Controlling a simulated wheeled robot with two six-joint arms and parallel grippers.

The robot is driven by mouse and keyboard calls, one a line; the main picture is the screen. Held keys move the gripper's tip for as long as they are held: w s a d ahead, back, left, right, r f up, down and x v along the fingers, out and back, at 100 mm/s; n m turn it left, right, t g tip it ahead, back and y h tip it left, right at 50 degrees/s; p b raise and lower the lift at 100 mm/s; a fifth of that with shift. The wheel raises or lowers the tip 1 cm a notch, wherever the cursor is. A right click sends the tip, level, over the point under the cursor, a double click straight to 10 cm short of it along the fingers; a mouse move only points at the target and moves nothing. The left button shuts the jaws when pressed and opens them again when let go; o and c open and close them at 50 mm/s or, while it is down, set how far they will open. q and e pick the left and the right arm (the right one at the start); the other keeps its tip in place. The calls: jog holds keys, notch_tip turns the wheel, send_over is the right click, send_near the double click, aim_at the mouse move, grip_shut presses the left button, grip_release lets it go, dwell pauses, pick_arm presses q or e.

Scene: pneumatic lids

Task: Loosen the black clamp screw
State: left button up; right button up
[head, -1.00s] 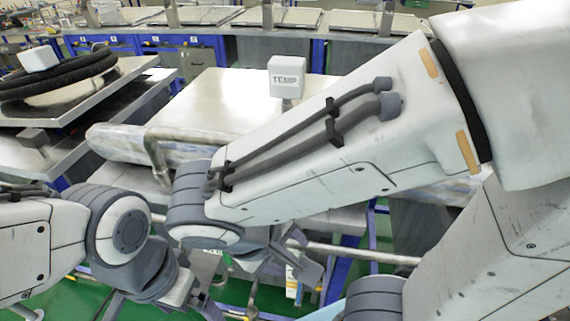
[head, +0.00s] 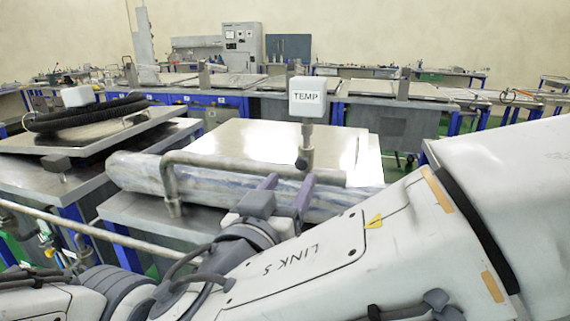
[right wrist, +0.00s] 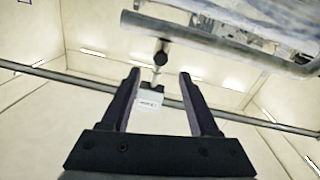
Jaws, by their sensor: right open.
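The black clamp screw (head: 301,163) is a small dark knob at the foot of the short post (head: 308,140) under the white TEMP box (head: 307,97). It also shows in the right wrist view as a dark round knob (right wrist: 161,59), just beyond and between the fingertips. My right gripper (head: 289,180) is open and empty, its purple fingers pointing up at the screw from below. In the right wrist view my open right gripper (right wrist: 160,73) has the TEMP box (right wrist: 149,97) showing between its fingers, farther off. I see no contact with the screw. My left gripper is not in view.
A bright metal table top (head: 240,140) lies behind. A black coiled hose (head: 85,114) lies at the left. A thin rail (head: 90,232) crosses the lower left.

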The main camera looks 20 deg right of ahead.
aim_at(301, 165)
jog(key=p+x, duration=0.1)
jog(key=x, duration=0.5)
jog(key=shift+w+d+p, duration=0.15)
jog(key=shift+w+p, duration=0.1)
jog(key=shift+p, duration=0.05)
grip_shut()
jog(key=shift+f, duration=0.1)
